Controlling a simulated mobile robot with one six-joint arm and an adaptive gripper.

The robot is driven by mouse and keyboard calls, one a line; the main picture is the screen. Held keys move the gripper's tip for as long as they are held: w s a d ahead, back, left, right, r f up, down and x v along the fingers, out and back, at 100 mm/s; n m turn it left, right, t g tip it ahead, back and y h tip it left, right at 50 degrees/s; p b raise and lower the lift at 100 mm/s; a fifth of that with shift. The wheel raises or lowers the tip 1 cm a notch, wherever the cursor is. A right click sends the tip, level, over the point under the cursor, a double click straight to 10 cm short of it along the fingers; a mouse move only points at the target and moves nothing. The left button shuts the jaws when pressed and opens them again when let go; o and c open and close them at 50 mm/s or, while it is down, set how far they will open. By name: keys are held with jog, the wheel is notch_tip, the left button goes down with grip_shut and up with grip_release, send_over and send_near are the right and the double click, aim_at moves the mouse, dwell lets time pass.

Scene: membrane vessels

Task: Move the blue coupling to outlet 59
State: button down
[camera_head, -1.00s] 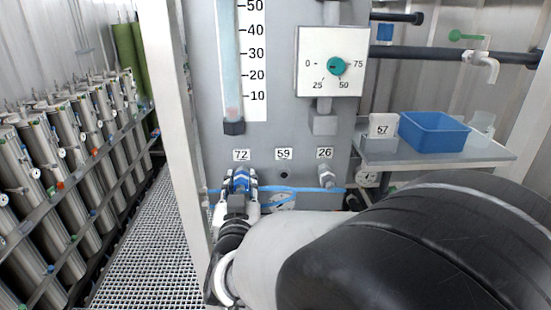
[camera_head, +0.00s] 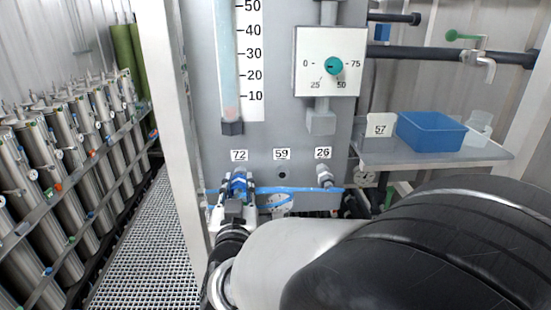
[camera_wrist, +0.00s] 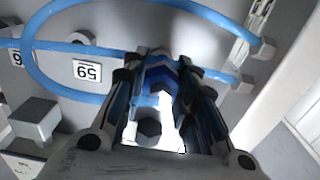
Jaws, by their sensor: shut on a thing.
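The blue coupling (camera_head: 238,183) is between the fingers of my gripper (camera_head: 236,192), in front of the grey panel below label 72 (camera_head: 239,155). In the wrist view my gripper (camera_wrist: 165,105) is shut on the blue coupling (camera_wrist: 160,75), with a dark hexagonal end showing between the fingers. A blue hose (camera_head: 295,189) runs from the coupling across the panel to the right. Outlet 59 (camera_head: 282,175) is a small dark hole under label 59 (camera_head: 281,154), right of my gripper. I cannot tell whether the coupling still touches outlet 72.
Outlet 26 (camera_head: 324,176) has a grey metal fitting. Above are a sight tube (camera_head: 229,80) and a dial box (camera_head: 329,62). A blue bin (camera_head: 432,132) stands on a side shelf at the right. A white post (camera_head: 172,120) stands at the left. The blue hose loops near my gripper.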

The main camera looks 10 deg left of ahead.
aim_at(239, 196)
jog(key=shift+b+v, duration=0.3)
jog(key=shift+v, duration=2.05)
jog(key=shift+w, duration=0.1)
